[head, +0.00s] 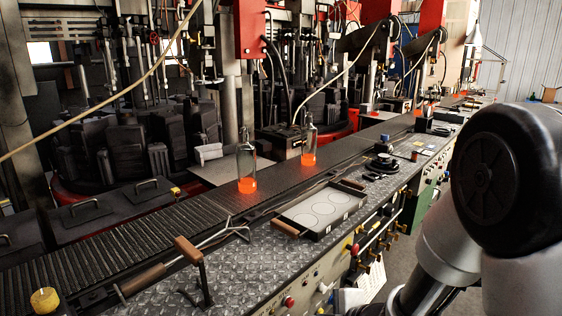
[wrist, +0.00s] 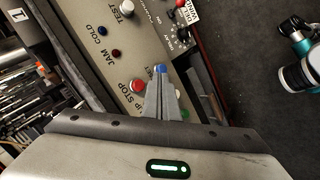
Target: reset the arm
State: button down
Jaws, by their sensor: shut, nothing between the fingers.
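My gripper (wrist: 161,95) shows in the wrist view, with its two grey fingers together and nothing between them. It hangs above a control panel (wrist: 128,70) with a red STOP button (wrist: 137,86) just left of the fingertips and a blue button (wrist: 160,69) at their tips. I cannot tell whether the fingers touch the panel. In the head view my arm (head: 450,230) fills the right side, and the gripper itself is out of that view.
Two glass bottles with glowing orange bases, one nearer (head: 246,165) and one farther (head: 308,142), stand on the conveyor (head: 150,235). A tray with circles (head: 345,207) and wooden-handled tongs (head: 195,258) lie on the bench.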

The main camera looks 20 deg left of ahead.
jog(key=shift+d, duration=0.1)
jog(key=w+d+r+m+t+h, duration=0.25)
jog(key=d+r+m+h, duration=0.45)
jog(key=d+r+m, duration=0.9)
jog(key=s+d+r+m+g, duration=0.1)
jog(key=s+d+r+m, duration=0.3)
jog(key=s, duration=0.6)
jog(key=s+d+r+m+g, duration=0.1)
jog(key=s+d+r+m, duration=0.3)
jog(key=s, duration=0.5)
notch_tip(320, 180, up, 19)
jog(key=p, duration=1.9)
jog(key=shift+w+d+f+n+p, duration=0.2)
jog(key=shift+w+d+n+p, duration=0.05)
jog(key=shift+d+n+p, duration=0.1)
jog(key=shift+a, duration=0.1)
